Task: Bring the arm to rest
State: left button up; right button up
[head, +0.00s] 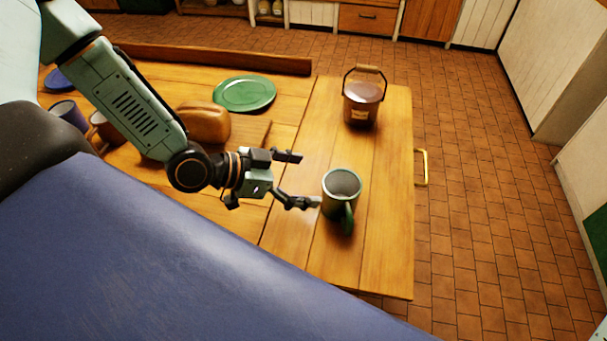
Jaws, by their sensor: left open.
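My left gripper (298,179) is at the end of my left arm, which comes in from the upper left over the wooden table (385,240). Its two fingers are spread apart and nothing is between them. The fingers point right, toward a green mug (340,190) that stands upright on the table. The lower fingertip is close to the mug's left side; I cannot tell whether it touches. The mug's handle faces the front. My right gripper does not show.
A small lidded pail (360,108) with a raised handle stands at the back right. A green plate (245,93) and a bread loaf (203,124) on a board lie behind my arm. Several mugs stand at the left. The tiled floor (490,200) right of the table is clear.

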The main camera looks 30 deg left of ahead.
aim_at(324, 182)
pick_arm(q)
jog(key=shift+w+f, duration=0.1)
jog(key=shift+f, duration=0.05)
jog(key=shift+b+x, duration=1)
jog(key=shift+x, duration=0.15)
jog(key=shift+b+x, duration=0.6)
jog(key=shift+x, duration=0.55)
